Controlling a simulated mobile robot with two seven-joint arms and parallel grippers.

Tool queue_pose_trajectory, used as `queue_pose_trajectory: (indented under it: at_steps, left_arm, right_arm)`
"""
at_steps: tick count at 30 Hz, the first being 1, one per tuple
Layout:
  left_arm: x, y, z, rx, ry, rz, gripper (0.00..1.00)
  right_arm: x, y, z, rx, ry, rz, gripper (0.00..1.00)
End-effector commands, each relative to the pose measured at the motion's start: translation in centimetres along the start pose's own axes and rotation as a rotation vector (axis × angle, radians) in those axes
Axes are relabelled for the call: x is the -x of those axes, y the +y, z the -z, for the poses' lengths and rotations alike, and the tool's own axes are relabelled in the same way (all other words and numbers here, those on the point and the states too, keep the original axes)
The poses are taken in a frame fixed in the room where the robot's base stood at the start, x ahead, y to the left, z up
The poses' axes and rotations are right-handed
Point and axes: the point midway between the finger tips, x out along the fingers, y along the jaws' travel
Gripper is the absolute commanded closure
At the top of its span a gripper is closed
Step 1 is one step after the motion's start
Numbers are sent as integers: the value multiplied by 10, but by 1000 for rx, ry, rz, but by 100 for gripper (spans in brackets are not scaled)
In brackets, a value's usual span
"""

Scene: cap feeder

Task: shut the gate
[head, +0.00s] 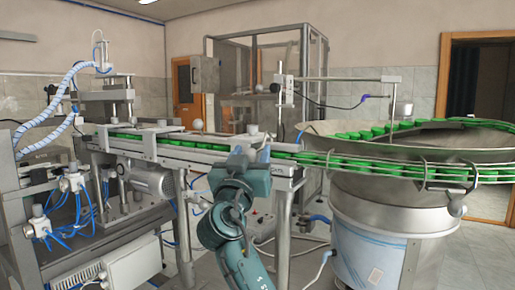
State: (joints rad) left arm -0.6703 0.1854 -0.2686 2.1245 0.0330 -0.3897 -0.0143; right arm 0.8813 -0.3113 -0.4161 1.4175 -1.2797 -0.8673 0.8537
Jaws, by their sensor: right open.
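The feeder's conveyor track (212,146) runs across the middle of the head view, with green caps (188,139) in a row along it. I cannot tell for sure which part is the gate. A small pale block (252,130) and a pale round knob (197,125) stand at the track. My right gripper (239,153) is at the end of the teal arm, in front of the track near the pale block. It looks small and partly blends with the track. It is open, and I see nothing held in it. My left gripper is out of view.
A large steel bowl feeder (385,205) with green caps on its rim track stands at the right. A machine frame with a motor (152,182) and blue hoses is at the left. A metal post (283,200) supports the track close to my right arm.

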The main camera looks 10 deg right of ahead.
Motion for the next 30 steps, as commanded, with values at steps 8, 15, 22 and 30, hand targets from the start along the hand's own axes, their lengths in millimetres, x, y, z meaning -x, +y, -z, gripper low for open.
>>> queue_pose_trajectory:
  at_steps: [8,15,22,30]
  left_arm:
    - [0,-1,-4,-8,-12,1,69]
    - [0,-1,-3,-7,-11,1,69]
    - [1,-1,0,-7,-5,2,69]
    - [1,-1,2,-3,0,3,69]
  right_arm:
    - [1,-3,3,1,0,0,52]
    - [1,-2,3,0,0,0,56]
    - [1,-2,3,0,0,0,75]
    - [1,-2,3,0,0,0,97]
